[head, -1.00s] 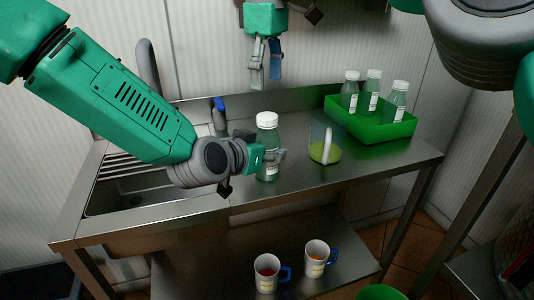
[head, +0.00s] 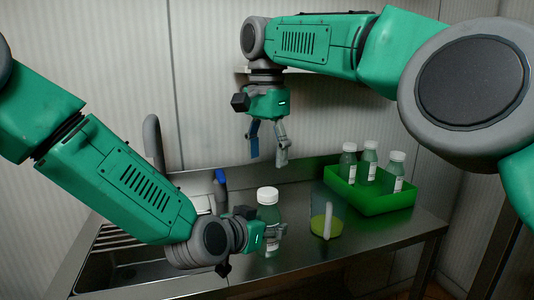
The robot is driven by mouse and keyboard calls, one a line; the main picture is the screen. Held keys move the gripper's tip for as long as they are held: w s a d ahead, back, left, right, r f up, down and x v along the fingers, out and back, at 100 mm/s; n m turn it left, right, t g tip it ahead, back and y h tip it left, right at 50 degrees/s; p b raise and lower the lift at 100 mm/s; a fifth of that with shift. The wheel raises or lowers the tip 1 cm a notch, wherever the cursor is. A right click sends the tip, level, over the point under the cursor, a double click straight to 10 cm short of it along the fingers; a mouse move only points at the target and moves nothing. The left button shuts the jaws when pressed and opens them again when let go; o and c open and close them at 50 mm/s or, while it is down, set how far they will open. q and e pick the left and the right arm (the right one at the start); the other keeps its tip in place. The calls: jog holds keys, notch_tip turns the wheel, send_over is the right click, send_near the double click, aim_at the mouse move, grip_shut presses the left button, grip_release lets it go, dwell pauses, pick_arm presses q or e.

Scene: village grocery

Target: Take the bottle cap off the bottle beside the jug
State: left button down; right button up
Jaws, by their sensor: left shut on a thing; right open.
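The bottle (head: 268,217) is clear greenish with a white cap (head: 268,195) and stands upright on the steel counter. My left gripper (head: 277,236) is shut around its lower body from the left. The jug (head: 326,218) is clear, with a white handle and yellow-green contents, and stands just right of the bottle. My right gripper (head: 268,159) points down with its fingers apart, empty, above and behind the bottle cap.
A green crate (head: 372,202) with several capped bottles (head: 369,164) stands at the counter's right. The sink (head: 122,268) is at the left, with a grey tap (head: 153,145) and a blue-topped item (head: 220,187) behind. A wall shelf (head: 390,97) is behind my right arm.

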aim_at(267, 191)
jog(key=m, duration=0.6)
jog(key=shift+m, duration=0.4)
jog(key=m, duration=0.3)
jog(key=shift+m, duration=0.4)
jog(key=m, duration=0.4)
jog(key=shift+f, duration=4)
pick_arm(q)
jog(key=shift+s, duration=0.1)
pick_arm(e)
jog(key=c, duration=1.2)
